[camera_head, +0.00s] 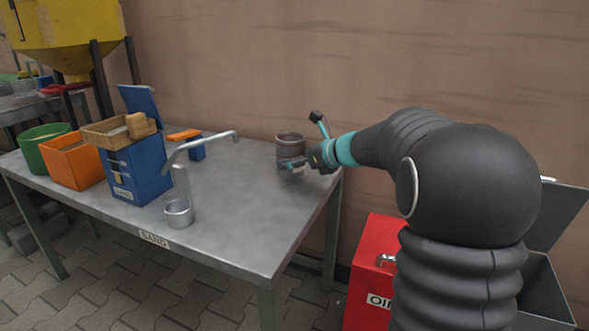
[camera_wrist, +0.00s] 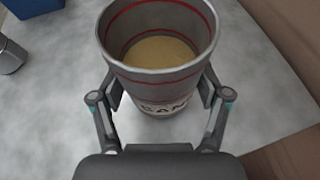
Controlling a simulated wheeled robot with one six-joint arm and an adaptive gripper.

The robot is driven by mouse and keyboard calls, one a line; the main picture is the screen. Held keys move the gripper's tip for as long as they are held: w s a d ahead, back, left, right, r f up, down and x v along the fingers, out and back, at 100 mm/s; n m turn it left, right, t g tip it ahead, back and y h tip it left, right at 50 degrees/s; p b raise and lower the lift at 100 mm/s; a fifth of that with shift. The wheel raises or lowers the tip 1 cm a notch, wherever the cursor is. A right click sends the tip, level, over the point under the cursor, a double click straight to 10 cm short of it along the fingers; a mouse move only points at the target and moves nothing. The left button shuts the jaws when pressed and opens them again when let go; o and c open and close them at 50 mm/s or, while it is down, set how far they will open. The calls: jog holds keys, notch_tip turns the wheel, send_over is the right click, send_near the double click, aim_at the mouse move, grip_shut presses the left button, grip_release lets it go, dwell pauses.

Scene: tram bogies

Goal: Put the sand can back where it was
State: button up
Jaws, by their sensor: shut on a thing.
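The sand can (camera_head: 290,147) is a grey, open-topped can with red bands, at the far right end of the grey table (camera_head: 240,215). In the wrist view the can (camera_wrist: 158,72) stands upright with tan sand inside and part of a label on its front. My gripper (camera_head: 306,162) has come in from the right, and in the wrist view its two fingers (camera_wrist: 160,100) are closed on the can's sides. I cannot tell whether the can's base touches the table top.
A blue box (camera_head: 137,170), an orange bin (camera_head: 72,162) and a green bucket (camera_head: 44,147) stand on the left of the table. A metal spout with a cup (camera_head: 179,212) stands near the front edge. A red box (camera_head: 374,262) stands right of the table. The middle right table top is clear.

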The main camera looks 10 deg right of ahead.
jog(key=shift+f, duration=1.15)
jog(key=shift+f+b, duration=0.25)
jog(key=shift+b, duration=0.15)
jog(key=o, duration=1.7)
jog(key=shift+o, duration=0.2)
jog(key=shift+r, duration=0.15)
